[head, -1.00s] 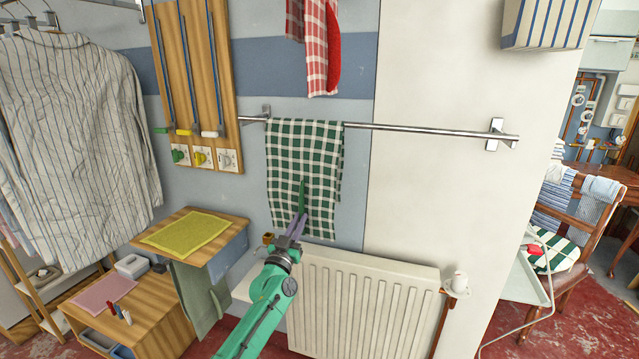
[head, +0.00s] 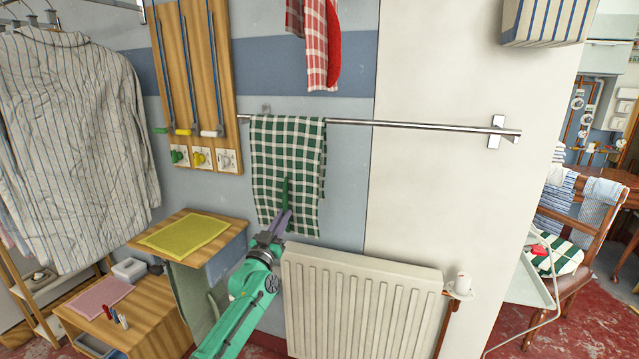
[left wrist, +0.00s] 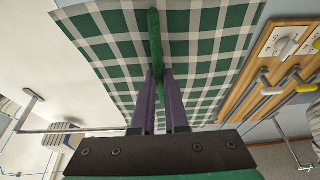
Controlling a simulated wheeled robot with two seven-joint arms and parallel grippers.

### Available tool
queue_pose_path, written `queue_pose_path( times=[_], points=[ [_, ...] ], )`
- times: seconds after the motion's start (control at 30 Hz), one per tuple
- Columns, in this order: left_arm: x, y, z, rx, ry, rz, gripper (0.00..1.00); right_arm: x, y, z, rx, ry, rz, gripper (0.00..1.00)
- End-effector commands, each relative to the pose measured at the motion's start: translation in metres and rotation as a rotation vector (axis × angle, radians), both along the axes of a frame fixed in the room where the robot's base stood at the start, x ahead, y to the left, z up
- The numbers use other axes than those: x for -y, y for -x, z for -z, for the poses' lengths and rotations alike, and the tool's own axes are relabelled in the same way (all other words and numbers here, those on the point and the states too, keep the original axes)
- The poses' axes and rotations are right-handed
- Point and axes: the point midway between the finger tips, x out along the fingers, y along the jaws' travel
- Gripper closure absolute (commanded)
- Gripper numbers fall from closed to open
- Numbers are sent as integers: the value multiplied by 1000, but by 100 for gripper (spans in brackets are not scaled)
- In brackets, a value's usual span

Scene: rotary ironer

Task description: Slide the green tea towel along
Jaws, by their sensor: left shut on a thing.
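The green-and-white checked tea towel (head: 300,165) hangs over the metal rail (head: 420,126), near the rail's left end. My left gripper (head: 283,212) is in front of the towel's lower part and is shut on a pinched green fold of it. In the left wrist view, the two purple fingers (left wrist: 159,88) close on that fold, and the towel (left wrist: 205,50) spreads behind them. The towel's back side is hidden. My right gripper is not in view.
A white radiator (head: 360,300) stands below the rail. A wooden board with knobs and rods (head: 200,70) is on the wall close left of the towel. A red checked cloth (head: 314,50) hangs above. The rail's right part is bare.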

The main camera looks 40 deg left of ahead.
Motion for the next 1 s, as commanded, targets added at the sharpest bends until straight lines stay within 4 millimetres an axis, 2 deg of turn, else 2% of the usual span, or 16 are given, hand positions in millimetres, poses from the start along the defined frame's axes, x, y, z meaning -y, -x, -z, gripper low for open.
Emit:
queue_pose_path(
  times=[0.27,0.3,0.37,0.7,1.0],
  points=[
    [-3,1,0,-2,1,0,100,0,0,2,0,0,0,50],
    [-3,1,0,-2,1,0,77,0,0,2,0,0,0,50],
    [-3,1,0,-2,1,0,54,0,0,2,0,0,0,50],
    [-2,2,1,-2,1,1,54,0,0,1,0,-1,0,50],
    [4,22,7,-3,1,1,54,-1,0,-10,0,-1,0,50]
  ],
)
